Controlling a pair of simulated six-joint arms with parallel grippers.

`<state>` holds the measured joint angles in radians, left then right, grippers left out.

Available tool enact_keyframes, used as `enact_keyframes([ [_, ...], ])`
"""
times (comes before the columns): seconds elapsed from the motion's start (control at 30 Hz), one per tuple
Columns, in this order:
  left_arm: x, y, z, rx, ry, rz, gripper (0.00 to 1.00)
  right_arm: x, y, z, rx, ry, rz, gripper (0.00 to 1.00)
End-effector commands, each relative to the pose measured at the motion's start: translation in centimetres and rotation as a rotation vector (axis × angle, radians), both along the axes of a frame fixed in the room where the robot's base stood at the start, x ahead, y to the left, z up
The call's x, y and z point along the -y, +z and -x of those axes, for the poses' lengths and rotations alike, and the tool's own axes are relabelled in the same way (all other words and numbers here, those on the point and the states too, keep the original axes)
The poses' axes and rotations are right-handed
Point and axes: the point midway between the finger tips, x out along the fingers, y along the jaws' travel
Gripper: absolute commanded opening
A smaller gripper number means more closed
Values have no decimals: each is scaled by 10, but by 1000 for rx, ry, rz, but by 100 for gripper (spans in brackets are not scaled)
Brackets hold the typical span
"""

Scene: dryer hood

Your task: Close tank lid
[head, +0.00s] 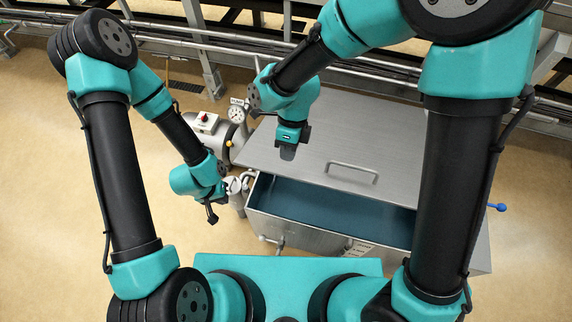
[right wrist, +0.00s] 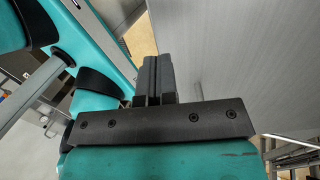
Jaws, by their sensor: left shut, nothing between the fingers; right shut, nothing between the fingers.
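The tank (head: 300,232) is a grey metal box with a dark blue-green inside showing along its front. Its flat grey lid (head: 390,140) covers the back part; I cannot tell its exact tilt. A bar handle (head: 350,173) sits near the lid's front edge. My right gripper (head: 288,153) is shut and empty over the left part of the lid, left of the handle. In the right wrist view its shut fingers (right wrist: 152,78) are beside the lid surface (right wrist: 235,60); contact is unclear. My left gripper (head: 211,213) appears shut and empty, left of the tank's front left corner.
A pump or motor with a red button (head: 205,118) and a gauge (head: 237,113) stand left of the tank. A blue-handled valve (head: 497,207) sticks out at its right. Pipes and rails run along the back.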

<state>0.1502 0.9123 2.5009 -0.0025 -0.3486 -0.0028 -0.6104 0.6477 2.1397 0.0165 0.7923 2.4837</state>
Motion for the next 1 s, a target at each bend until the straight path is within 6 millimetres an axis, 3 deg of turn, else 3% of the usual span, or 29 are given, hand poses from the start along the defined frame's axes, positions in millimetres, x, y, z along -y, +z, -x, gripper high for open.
enact_keyframes([
  [0.3,0,0,0,0,0,0,0,-4,-41,16,-1,0,1,0],
  [0.8,0,0,0,0,0,0,0,-4,-48,18,1,-3,-1,0],
  [1.0,0,0,0,0,0,0,0,0,-72,25,-4,-21,2,0],
])
